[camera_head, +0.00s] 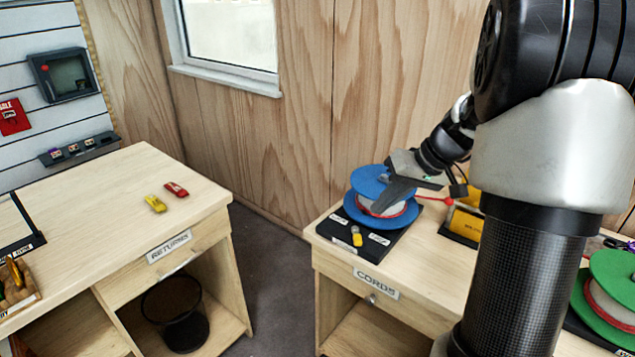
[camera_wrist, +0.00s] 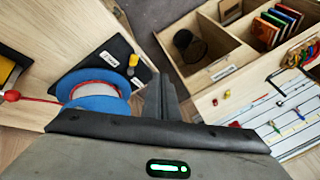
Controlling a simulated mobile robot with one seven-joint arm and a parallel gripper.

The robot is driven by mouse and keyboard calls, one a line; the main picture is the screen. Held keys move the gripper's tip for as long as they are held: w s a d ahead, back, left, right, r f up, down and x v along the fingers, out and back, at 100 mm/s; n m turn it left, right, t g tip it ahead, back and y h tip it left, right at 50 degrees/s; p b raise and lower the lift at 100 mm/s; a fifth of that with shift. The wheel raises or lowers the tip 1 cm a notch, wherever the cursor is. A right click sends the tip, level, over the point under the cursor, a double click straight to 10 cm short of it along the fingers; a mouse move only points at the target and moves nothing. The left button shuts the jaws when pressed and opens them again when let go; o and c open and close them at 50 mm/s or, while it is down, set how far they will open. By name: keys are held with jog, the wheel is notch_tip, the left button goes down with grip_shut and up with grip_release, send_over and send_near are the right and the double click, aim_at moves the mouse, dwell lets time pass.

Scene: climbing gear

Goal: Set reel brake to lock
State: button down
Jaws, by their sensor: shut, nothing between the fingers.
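The blue reel (camera_head: 369,182) with white cord and a red strand stands on a black base (camera_head: 333,226) on the right-hand desk. A small yellow brake lever (camera_head: 356,237) sits at the front of the base between two white labels, too small to read. The reel (camera_wrist: 92,88) and the yellow lever (camera_wrist: 133,60) also show in the wrist view. My gripper (camera_head: 383,203) is shut and empty, in front of the reel in the head view and hiding part of it. In the wrist view my fingers (camera_wrist: 163,92) lie to the right of the lever, apart from it in the picture.
A yellow block on a black stand (camera_head: 463,222) and a green reel (camera_head: 612,290) are to the right on the same desk. A red-tipped cord (camera_head: 447,200) reaches right from the blue reel. The "RETURNS" desk (camera_head: 120,190) stands left across a floor gap.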

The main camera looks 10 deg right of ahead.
aim_at(357, 236)
jog(key=w+d+f+t+b, duration=0.1)
jog(key=w+d+f, duration=0.2)
jog(key=d+f, duration=0.6)
jog(key=shift+w+d+f+m, duration=0.15)
jog(key=shift+d+f+m, duration=0.2)
jog(key=shift+d, duration=0.6)
jog(key=shift+f, duration=0.15)
jog(key=x, duration=1)
jog(key=shift+w+a, duration=0.15)
jog(key=shift+a, duration=0.25)
jog(key=shift+w+a+r, duration=0.1)
jog(key=shift+a+r, duration=0.05)
jog(key=shift+a, duration=0.45)
jog(key=shift+w+a+r, duration=0.1)
jog(key=shift+a+r, duration=0.05)
jog(key=shift+a, duration=0.5)
jog(key=shift+w+a+f+p, duration=0.1)
jog(key=shift+a+p, duration=0.2)
jog(key=shift+a, duration=0.2)
